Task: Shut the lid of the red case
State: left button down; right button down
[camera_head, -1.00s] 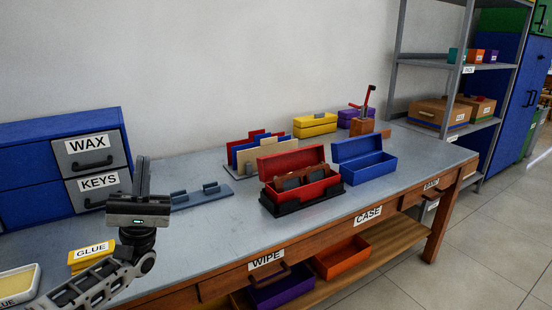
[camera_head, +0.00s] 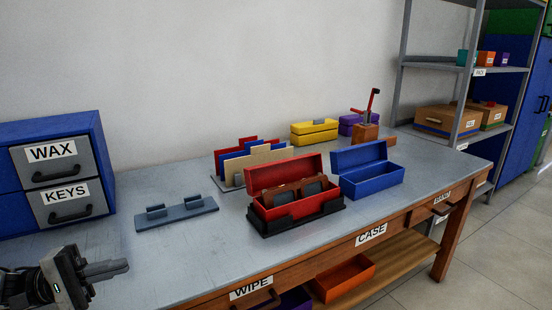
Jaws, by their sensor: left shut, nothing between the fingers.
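The red case (camera_head: 318,203) stands in a black tray on the workbench, right of the middle. Its lid (camera_head: 284,171) is up, tilted back at the rear. Brown-framed glasses with dark lenses (camera_head: 311,187) sit inside it. My left gripper (camera_head: 122,267) is at the lower left edge of the view, shut and empty, pointing right. It is well to the left of the red case and apart from it. My right gripper is not in view.
An open blue case (camera_head: 372,182) stands just right of the red case. Coloured panels in a rack (camera_head: 255,157) stand behind it. A grey holder (camera_head: 177,213) lies to its left. Drawers (camera_head: 55,170) stand at far left. The bench top between my left gripper and the red case is mostly clear.

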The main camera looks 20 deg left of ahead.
aim_at(258, 178)
jog(key=i, duration=1.6)
